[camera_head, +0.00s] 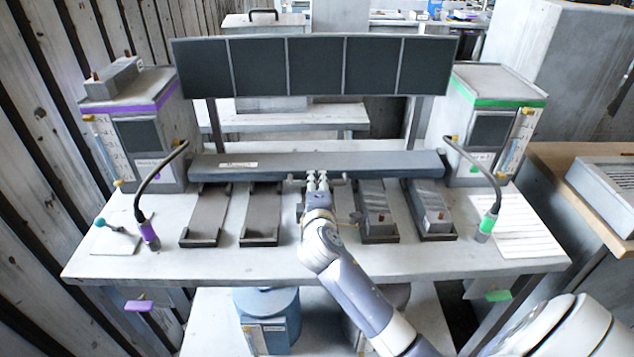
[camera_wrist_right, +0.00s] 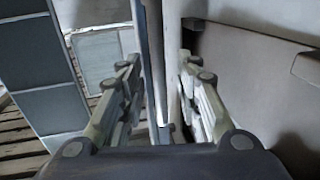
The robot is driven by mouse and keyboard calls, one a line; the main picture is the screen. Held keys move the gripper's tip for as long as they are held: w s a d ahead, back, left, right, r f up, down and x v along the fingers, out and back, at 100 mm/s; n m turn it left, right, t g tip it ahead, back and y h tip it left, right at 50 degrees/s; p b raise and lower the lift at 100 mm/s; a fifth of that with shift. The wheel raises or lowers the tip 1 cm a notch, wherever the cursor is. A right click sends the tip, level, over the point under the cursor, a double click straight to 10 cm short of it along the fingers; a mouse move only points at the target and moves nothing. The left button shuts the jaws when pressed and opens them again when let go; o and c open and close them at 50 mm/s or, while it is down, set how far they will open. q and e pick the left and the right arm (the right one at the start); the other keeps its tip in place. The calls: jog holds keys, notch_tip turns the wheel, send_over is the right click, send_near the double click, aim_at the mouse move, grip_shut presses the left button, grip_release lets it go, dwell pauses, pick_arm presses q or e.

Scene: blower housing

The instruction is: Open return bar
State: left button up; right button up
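A long grey bar housing (camera_head: 400,163) spans the back of the table, below the dark panels. A short thin horizontal bar (camera_head: 340,182) shows at its front middle, and I take it as the return bar. My right gripper (camera_head: 317,178) reaches to it from the front, fingers pointing away. In the right wrist view the two fingers (camera_wrist_right: 160,70) stand apart, with a pale grey strip (camera_wrist_right: 171,50) running between them. Whether the fingers touch that strip I cannot tell. The gripper hides the middle of the short bar. My left gripper is not in view.
Several dark trays (camera_head: 208,215) lie in a row in front of the housing; the right ones hold grey blocks (camera_head: 433,205). Bent lamp-like hoses with a purple tip (camera_head: 149,233) and a green tip (camera_head: 487,225) stand at the sides, before two boxy units (camera_head: 500,84).

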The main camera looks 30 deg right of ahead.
jog(key=shift+x, duration=0.8)
jog(key=shift+c, duration=0.2)
grip_shut()
jog(key=shift+r, duration=0.1)
